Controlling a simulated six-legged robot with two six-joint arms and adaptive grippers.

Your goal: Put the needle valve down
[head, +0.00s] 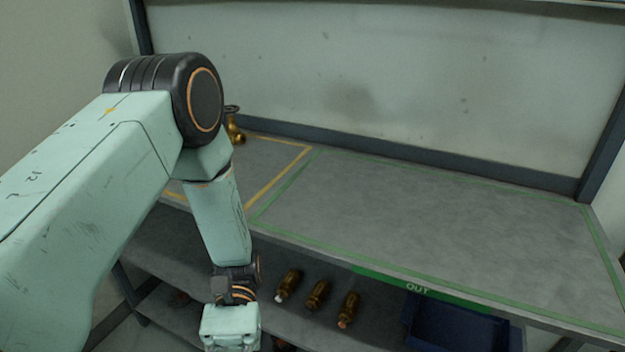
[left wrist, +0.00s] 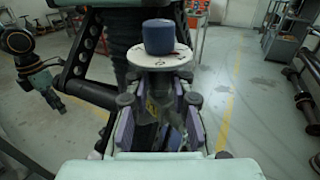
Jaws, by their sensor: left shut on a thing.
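My left arm comes in from the left in the head view and reaches down in front of the bench; its jaws are not visible there. In the left wrist view my left gripper (left wrist: 160,112) is shut on a dim, greyish thing between its purple-padded fingers, taken as the needle valve (left wrist: 168,108). Its shape is largely hidden and blurred. A pale disc with a dark blue cylinder shows just beyond the fingertips; I cannot tell whether it belongs to the held thing. My right gripper is in neither view.
The bench top (head: 440,215) has a clear green-outlined area and a yellow-outlined area. A brass valve with a handwheel (head: 236,127) stands at the back left. Several brass fittings (head: 317,295) lie on the lower shelf, beside a dark blue bin (head: 455,325). A green OUT label (head: 418,287) marks the front edge.

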